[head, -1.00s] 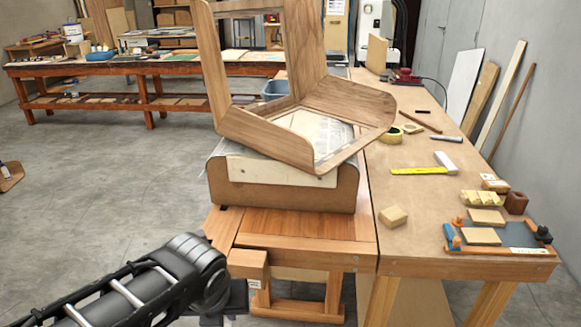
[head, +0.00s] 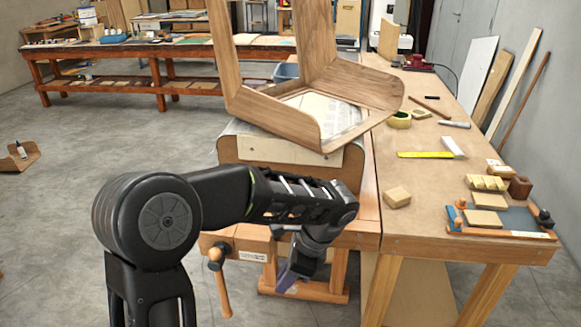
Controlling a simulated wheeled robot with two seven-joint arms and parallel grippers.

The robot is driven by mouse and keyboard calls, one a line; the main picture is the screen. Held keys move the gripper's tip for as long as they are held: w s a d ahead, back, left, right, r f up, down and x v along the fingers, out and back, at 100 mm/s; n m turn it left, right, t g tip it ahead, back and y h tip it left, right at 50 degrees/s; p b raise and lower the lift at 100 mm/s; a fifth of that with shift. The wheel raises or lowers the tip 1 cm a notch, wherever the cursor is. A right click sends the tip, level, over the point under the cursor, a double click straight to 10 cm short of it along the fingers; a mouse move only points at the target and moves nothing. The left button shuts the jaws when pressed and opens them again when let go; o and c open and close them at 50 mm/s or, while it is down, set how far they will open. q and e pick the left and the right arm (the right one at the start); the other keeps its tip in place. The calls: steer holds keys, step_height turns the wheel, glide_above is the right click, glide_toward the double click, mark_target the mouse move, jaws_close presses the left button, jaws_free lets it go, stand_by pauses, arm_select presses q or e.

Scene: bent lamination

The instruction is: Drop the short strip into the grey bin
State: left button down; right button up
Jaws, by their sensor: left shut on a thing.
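My left gripper (head: 291,277) hangs low in front of the wooden workbench, beside its vise, pointing down and to the left. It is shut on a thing. The short strip is not clearly visible; my wrist and fingers hide most of what lies between the jaws. A blue-grey bin (head: 287,71) shows partly behind the bent wooden piece, beyond the bench; I cannot tell if it is the grey bin. My right gripper is not in view.
The bent wooden piece (head: 258,117) rests on a curved form (head: 228,150) on the workbench. The vise handle (head: 220,283) sticks out near my gripper. Floor at left is mostly open.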

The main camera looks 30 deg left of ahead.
arm_select(q)
steer(key=w+d+f+n+g+h, duration=0.1)
steer(key=w+d+f+n+h, duration=0.1)
steer(key=f+n, duration=0.4)
steer(key=w+d+f+n+g+h, duration=0.1)
steer(key=w+d+f+n+h, duration=0.1)
steer(key=d+f+n, duration=0.3)
step_height(320, 180, down, 5)
steer(key=n, duration=0.2)
steer(key=shift+w+n+g, duration=0.3)
steer(key=shift+w, duration=0.05)
steer(key=shift+r, duration=0.15)
